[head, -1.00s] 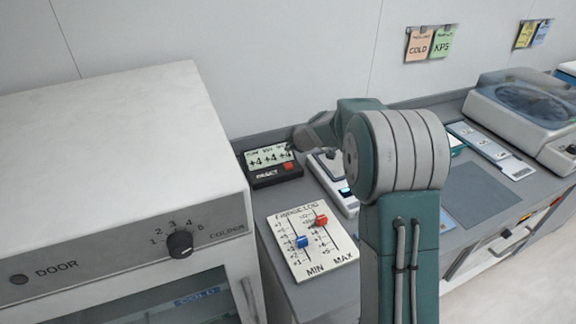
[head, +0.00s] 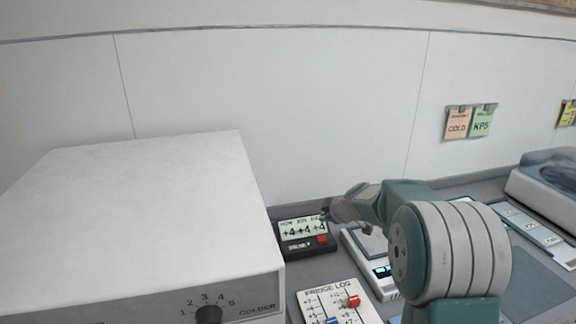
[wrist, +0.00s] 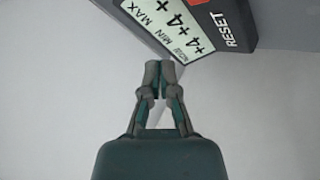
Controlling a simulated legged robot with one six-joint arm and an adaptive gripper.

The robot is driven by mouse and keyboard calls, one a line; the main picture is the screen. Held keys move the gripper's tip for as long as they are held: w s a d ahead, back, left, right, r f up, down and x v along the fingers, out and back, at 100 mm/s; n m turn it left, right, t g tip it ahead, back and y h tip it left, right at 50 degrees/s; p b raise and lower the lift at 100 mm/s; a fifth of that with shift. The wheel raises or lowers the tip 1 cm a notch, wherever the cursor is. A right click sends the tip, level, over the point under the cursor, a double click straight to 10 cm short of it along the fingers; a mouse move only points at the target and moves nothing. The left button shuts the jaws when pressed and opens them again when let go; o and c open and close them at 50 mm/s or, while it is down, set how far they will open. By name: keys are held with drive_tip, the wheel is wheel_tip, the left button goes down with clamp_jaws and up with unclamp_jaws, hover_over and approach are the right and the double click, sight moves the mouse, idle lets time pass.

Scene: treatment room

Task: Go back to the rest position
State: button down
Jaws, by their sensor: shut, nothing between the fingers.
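My arm reaches over the counter in the head view, and its large round joint hides part of the worktop. My gripper (wrist: 152,72) shows in the wrist view with its two fingertips together and nothing between them. It is apart from the small black thermometer display (wrist: 198,28), which reads +4 in each field and has a RESET label.
A white fridge (head: 150,205) with a dial fills the left. A fridge log board (head: 345,300) with a red and a blue slider lies in front of the display. A scale (head: 362,246) sits right of it.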

drive_tip(key=s+a+r+m, duration=0.1)
drive_tip(key=s+r+m, duration=0.1)
drive_tip(key=s+r, duration=0.35)
drive_tip(key=s+a+r+m+g, duration=0.1)
drive_tip(key=s+r+m, duration=0.1)
drive_tip(key=s, duration=0.6)
drive_tip(key=s+a+r+m, duration=0.1)
drive_tip(key=s+r, duration=0.3)
drive_tip(key=s, duration=0.3)
drive_tip(key=s+d+f+m+h, duration=0.1)
drive_tip(key=s+m, duration=0.3)
drive_tip(key=s, duration=0.6)
drive_tip(key=s+d+f+m+g+h, duration=0.1)
drive_tip(key=s+m, duration=0.3)
drive_tip(key=s, duration=0.7)
drive_tip(key=shift+s+d+f+g+h, duration=0.15)
drive_tip(key=shift+d+f+g+h, duration=0.25)
drive_tip(key=shift+h, duration=0.4)
drive_tip(key=shift+r, duration=0.1)
